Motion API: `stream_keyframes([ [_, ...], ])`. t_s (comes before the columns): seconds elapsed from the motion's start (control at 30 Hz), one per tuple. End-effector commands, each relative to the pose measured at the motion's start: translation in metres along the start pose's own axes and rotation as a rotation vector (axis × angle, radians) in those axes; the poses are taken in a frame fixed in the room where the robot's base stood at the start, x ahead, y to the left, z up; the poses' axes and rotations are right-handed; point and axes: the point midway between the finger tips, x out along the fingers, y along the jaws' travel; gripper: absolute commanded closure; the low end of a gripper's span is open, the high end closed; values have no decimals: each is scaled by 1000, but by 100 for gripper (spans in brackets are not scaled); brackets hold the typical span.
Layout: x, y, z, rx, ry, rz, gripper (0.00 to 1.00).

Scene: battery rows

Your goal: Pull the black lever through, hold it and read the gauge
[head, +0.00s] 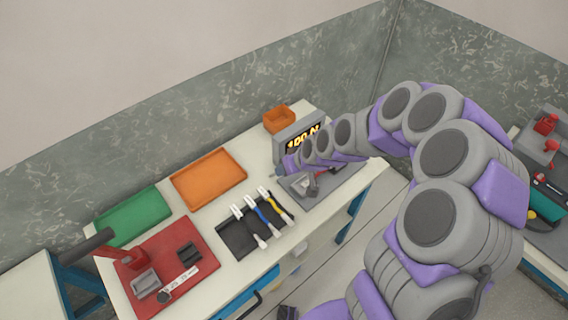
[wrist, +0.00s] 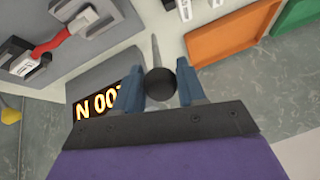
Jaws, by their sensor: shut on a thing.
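The black lever's round knob (wrist: 160,82) sits between the blue fingers of my gripper (wrist: 173,92) in the wrist view. The gripper is shut on it, and the thin grey lever rod runs up from the knob. In the head view my gripper (head: 290,164) is at the left end of the grey tester base (head: 340,187), just before the gauge. The gauge (head: 291,147) shows lit yellow digits and an N, partly hidden by my arm. In the wrist view the gauge display (wrist: 100,102) appears turned, with zeros and N visible; a finger covers its end, so the full number is unclear.
A red-handled piece (wrist: 62,38) lies between grey blocks on the tester. An orange bin (head: 279,119) stands behind the gauge. Left on the bench are a black mat (head: 232,240) with several cables, an orange tray (head: 208,178), a green tray (head: 133,213) and a red board (head: 205,262).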

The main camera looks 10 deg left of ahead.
Motion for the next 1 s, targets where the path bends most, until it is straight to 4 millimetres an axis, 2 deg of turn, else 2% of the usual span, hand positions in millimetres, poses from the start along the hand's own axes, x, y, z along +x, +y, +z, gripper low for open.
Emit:
stream_keyframes([
  [0.6,4,2,6,2,-5,0,100],
  [0.63,4,2,6,2,-5,0,59],
  [0.87,4,1,6,1,-4,0,37],
  [1.0,3,0,6,1,-4,0,37],
])
